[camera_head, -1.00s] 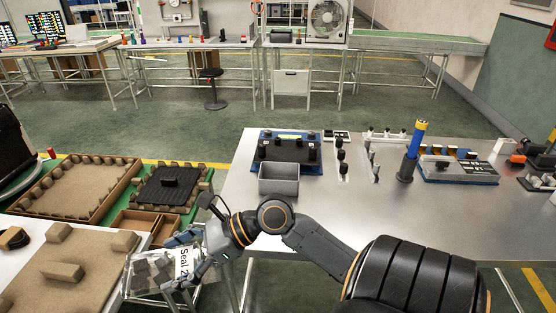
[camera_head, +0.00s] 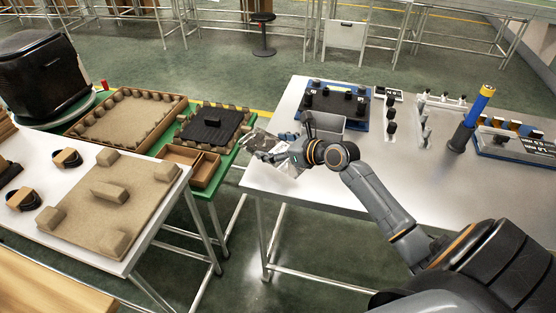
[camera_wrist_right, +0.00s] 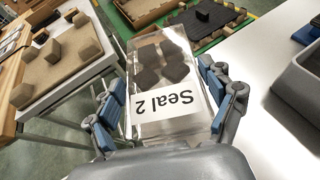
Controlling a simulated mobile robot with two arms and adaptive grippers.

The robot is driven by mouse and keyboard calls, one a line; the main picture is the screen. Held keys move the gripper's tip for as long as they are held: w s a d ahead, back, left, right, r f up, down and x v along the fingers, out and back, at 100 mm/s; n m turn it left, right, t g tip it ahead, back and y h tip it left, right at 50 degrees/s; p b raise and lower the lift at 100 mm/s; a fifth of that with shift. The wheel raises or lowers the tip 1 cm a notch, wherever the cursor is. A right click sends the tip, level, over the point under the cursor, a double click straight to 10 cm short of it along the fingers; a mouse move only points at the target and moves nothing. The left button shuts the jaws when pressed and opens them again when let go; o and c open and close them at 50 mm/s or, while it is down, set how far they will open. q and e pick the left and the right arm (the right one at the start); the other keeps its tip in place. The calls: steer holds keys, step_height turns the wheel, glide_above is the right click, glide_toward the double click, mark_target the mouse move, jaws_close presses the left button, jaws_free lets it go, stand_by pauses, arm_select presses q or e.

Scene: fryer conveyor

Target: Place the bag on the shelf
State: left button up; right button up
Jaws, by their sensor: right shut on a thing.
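The bag (camera_wrist_right: 165,75) is clear, holds several dark pieces and carries a white "Seal 2" label. In the head view the bag (camera_head: 257,139) is small and partly covered by my fingers. My right gripper (camera_head: 275,155) is shut on it and holds it near the left corner of the metal table. In the right wrist view the blue-padded fingers of the right gripper (camera_wrist_right: 161,80) lie along both sides of the bag. My left gripper is not in view. I cannot pick out a shelf with certainty.
A grey bin (camera_head: 352,125) stands on the metal table (camera_head: 300,185) beside my right wrist. Left are a green table with a black foam tray (camera_head: 212,123) and a wooden divided box (camera_head: 205,172), and a white table with a foam board (camera_head: 115,195). A floor gap separates the tables.

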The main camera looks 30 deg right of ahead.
mark_target(277, 150)
steer(key=f, duration=0.1)
steer(key=w+d+f, duration=0.1)
steer(key=f, duration=0.1)
steer(key=w+d+f+b, duration=0.1)
steer(key=shift+d+f, duration=0.25)
steer(key=shift+w+d+f+b, duration=0.1)
steer(key=shift+f+b, duration=0.2)
steer(key=shift+f, duration=0.6)
steer(key=shift+w+d+f+b, duration=0.1)
steer(key=shift+f+b, duration=0.15)
steer(key=shift+f, duration=0.6)
steer(key=shift+s, duration=0.1)
steer(key=shift+f, duration=0.15)
steer(key=o, duration=1.1)
steer(key=shift+c, duration=0.2)
